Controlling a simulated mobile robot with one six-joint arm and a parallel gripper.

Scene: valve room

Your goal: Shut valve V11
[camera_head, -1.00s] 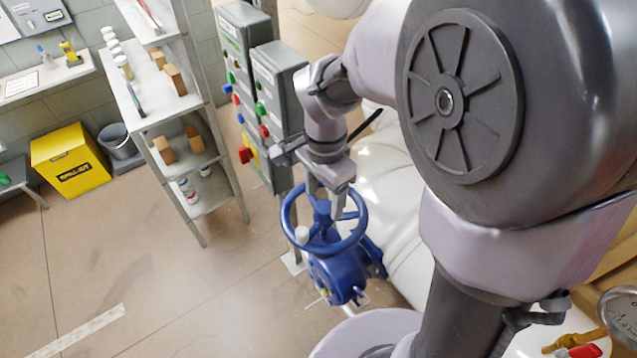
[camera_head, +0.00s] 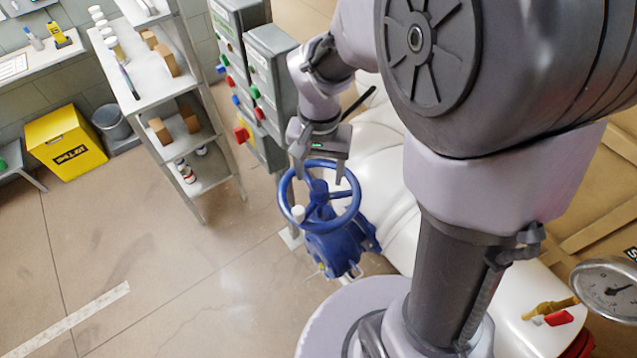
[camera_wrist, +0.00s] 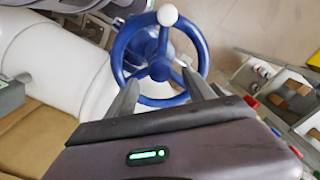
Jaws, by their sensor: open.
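A blue handwheel valve (camera_head: 335,240) stands beside a white pipe; no V11 label is legible. Its spoked wheel (camera_head: 352,213) has a white knob (camera_head: 298,213) on the rim, at the near left in the head view. My gripper (camera_head: 320,173) is over the wheel's far rim, fingers apart and pointing down. In the wrist view the open fingers (camera_wrist: 161,78) reach toward the near part of the blue wheel (camera_wrist: 204,47), with nothing held. The white knob (camera_wrist: 167,14) is at the wheel's far side there. Whether a finger touches the rim, I cannot tell.
Grey control boxes (camera_head: 270,75) with coloured buttons stand just behind the gripper. A shelf rack (camera_head: 185,110) is to the left, with a yellow box (camera_head: 65,143) and grey bucket (camera_head: 112,122) beyond. A gauge (camera_head: 608,290) is at right. Floor left of the valve is clear.

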